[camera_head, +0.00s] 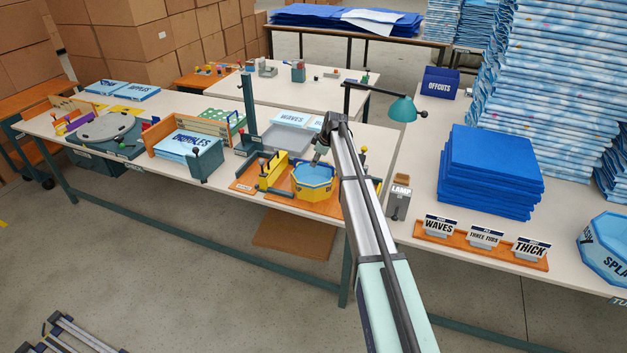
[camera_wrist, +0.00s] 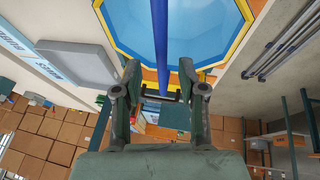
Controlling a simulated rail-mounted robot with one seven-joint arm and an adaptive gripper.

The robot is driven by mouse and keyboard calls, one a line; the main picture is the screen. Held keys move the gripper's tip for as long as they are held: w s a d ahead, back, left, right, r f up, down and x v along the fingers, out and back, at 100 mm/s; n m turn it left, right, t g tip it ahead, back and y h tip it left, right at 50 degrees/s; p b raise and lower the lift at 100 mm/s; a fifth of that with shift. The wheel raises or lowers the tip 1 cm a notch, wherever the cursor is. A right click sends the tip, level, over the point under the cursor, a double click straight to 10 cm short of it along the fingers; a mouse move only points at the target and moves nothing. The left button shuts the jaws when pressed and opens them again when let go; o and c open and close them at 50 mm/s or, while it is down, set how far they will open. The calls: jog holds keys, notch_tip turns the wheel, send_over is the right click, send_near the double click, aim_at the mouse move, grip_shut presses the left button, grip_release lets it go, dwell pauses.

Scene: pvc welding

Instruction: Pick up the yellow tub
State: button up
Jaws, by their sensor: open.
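The yellow tub (camera_head: 312,190) is eight-sided, with yellow walls and a light blue inside. It sits on an orange board at the right end of the long bench. In the wrist view the tub's blue inside and yellow rim (camera_wrist: 112,37) fill the top of the picture. My gripper (camera_wrist: 160,70) is open, its two fingers apart at the near side of the tub. A dark blue bar (camera_wrist: 160,40) runs across the tub toward the gap between the fingers. In the head view my gripper (camera_head: 321,153) is at the tub's top edge; its fingertips are too small to tell contact.
A yellow clamp block (camera_head: 271,172) stands left of the tub on the orange board. A grey tray (camera_head: 287,139) lies behind it. A teal lamp (camera_head: 402,108) rises at the back right. A grey lamp box (camera_head: 398,203) stands to the right.

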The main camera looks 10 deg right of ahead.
jog(key=p+x, duration=0.1)
jog(key=x, duration=0.2)
jog(key=shift+a, duration=0.15)
jog(key=shift+f, duration=0.2)
jog(key=shift+f+b, duration=0.25)
jog(key=shift+b, duration=0.1)
dwell(0.5)
grip_shut()
